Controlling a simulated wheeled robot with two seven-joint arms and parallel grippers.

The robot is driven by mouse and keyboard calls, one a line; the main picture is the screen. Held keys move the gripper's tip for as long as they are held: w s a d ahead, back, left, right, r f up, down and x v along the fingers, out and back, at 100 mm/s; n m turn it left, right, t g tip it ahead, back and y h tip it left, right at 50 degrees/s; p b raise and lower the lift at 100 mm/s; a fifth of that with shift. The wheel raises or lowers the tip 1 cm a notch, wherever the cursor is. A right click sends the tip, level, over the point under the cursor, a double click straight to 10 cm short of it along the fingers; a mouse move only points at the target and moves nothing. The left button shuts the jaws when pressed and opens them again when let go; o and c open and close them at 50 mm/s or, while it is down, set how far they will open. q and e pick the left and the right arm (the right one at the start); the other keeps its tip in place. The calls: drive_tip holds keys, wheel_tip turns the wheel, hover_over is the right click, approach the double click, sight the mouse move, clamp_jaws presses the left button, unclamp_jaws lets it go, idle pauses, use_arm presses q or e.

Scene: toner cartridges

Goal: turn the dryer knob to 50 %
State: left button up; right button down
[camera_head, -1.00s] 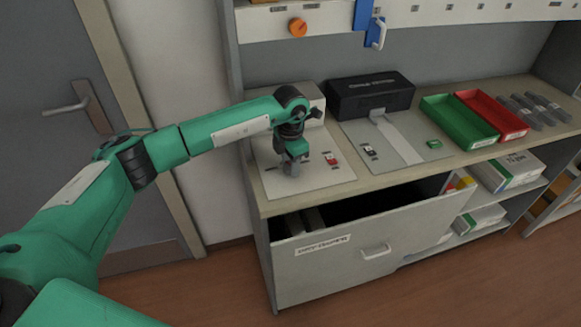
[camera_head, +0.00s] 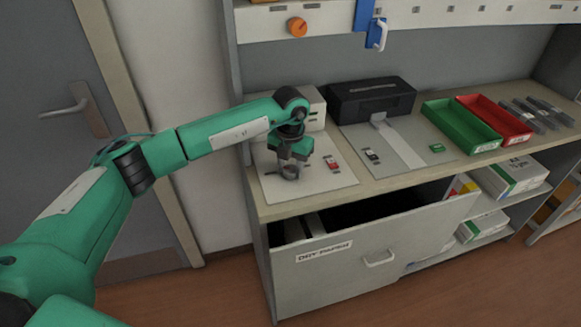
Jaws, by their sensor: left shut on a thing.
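My left gripper (camera_head: 290,170) points down over a pale plate (camera_head: 318,183) at the left end of the worktop. It is shut on a small grey knob, which the fingers mostly hide. I cannot read any scale or percentage around it. An orange knob (camera_head: 297,27) sits on the front of the upper shelf, well above the gripper and apart from it. My right gripper is not in view.
A pale box (camera_head: 313,105) stands behind the gripper. A red-and-white piece (camera_head: 331,163) lies on the plate. A black printer (camera_head: 372,98), a green tray (camera_head: 462,122) and a red tray (camera_head: 495,116) stand to the right. A drawer (camera_head: 335,275) is open below.

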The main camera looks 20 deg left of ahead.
sight(290, 169)
use_arm(q)
drive_tip(key=shift+r, duration=0.1)
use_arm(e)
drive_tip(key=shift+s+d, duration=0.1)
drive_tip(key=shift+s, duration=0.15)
use_arm(q)
drive_tip(key=o, duration=1)
wheel_tip(290, 169, up, 14)
drive_tip(key=shift+f+b, duration=0.1)
drive_tip(key=shift+b, duration=1.1)
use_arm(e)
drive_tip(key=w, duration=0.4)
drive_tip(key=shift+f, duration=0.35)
